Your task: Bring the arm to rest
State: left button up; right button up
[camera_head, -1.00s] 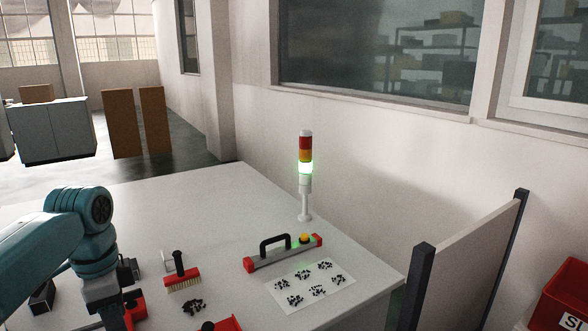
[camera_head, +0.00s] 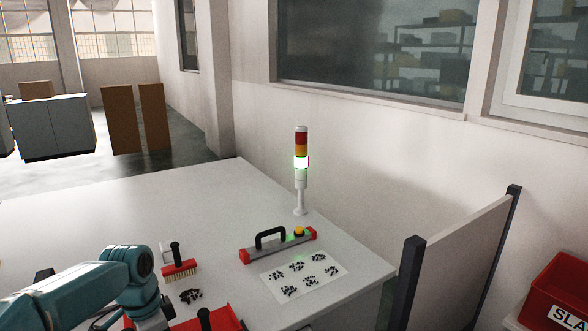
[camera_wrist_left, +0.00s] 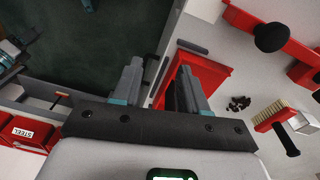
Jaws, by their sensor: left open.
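My left arm comes in at the lower left of the head view, low over the near part of the white table (camera_head: 110,210). Its gripper is hidden or cut off there. In the wrist view my left gripper (camera_wrist_left: 158,82) is open, with nothing between its fingers. A red tray (camera_wrist_left: 215,58) lies beyond and beside the right finger; I cannot tell the gap between them. My right gripper is not in view.
A red brush (camera_head: 180,270), black granules (camera_head: 190,296) and a red dustpan (camera_head: 228,318) lie near the arm. Farther right are a black-handled bar (camera_head: 265,253), a dotted sheet (camera_head: 322,284) and a green-lit signal tower (camera_head: 301,175). The table's far left is clear.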

pick_arm(q)
jog(key=s+d+f+n+h, duration=0.1)
jog(key=s+d+f+n, duration=0.2)
jog(key=f, duration=0.7)
jog(key=s+d+f+n+h, duration=0.1)
jog(key=s+d+f, duration=0.2)
jog(key=d+f, duration=0.5)
jog(key=s+d+f+n, duration=0.1)
jog(key=s+f+n, duration=0.3)
jog(key=s, duration=0.5)
jog(key=s+d+f+n+h, duration=0.1)
jog(key=s+d+f+n, duration=0.1)
jog(key=s+f+n, duration=0.2)
jog(key=s+f, duration=0.3)
jog(key=s, duration=0.2)
jog(key=shift+s+d+f, duration=0.2)
jog(key=shift+f, duration=0.1)
